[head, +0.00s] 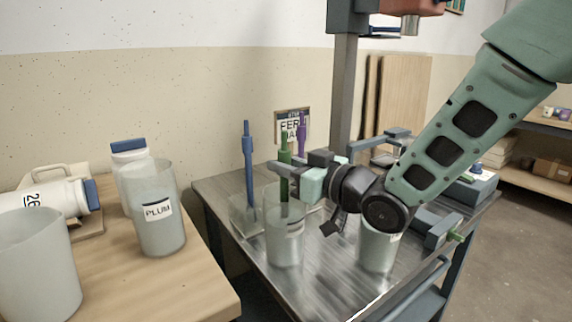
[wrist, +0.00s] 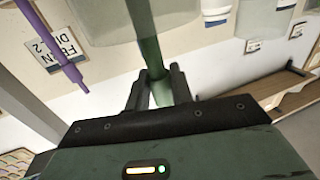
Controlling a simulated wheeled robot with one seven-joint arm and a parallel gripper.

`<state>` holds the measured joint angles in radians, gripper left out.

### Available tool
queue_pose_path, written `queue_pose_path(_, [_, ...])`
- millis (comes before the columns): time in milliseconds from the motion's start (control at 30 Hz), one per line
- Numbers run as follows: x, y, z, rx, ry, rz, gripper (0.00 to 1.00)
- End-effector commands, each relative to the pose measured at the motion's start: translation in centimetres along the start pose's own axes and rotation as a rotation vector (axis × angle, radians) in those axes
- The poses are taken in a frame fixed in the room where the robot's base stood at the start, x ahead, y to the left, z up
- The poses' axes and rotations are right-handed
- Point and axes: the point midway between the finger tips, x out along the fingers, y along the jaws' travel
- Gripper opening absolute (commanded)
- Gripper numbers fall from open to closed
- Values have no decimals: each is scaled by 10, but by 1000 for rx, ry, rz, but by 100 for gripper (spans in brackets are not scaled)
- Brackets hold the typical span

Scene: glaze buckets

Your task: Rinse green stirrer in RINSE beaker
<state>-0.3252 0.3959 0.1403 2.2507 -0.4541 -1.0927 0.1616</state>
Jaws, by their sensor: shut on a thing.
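The green stirrer (head: 285,155) stands upright in my gripper (head: 292,182), which is shut on its shaft. In the wrist view the green stirrer (wrist: 146,35) passes between the fingers of my gripper (wrist: 160,90). In the head view its lower part overlaps a translucent beaker (head: 284,245) on the metal table and seems to show through its wall. That beaker's label is too blurred to read. Another translucent beaker (head: 377,252) stands to the right, partly hidden by my wrist. I cannot tell which of them is the RINSE beaker.
A blue stirrer (head: 248,165) stands in a clear holder (head: 240,218) to the left. A purple stirrer (head: 301,140) stands behind, by a FERN sign (head: 287,122). The PLUM bucket (head: 160,235) is on the wooden table (head: 195,290). The metal table's front (head: 320,295) is clear.

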Motion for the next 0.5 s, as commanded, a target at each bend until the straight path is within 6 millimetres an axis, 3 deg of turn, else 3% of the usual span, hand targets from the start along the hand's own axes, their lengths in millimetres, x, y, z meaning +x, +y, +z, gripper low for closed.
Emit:
queue_pose_path(300, [0, 0, -3, -1, 2, 0, 0])
queue_pose_path(500, [0, 0, -18, -1, 3, 0, 0])
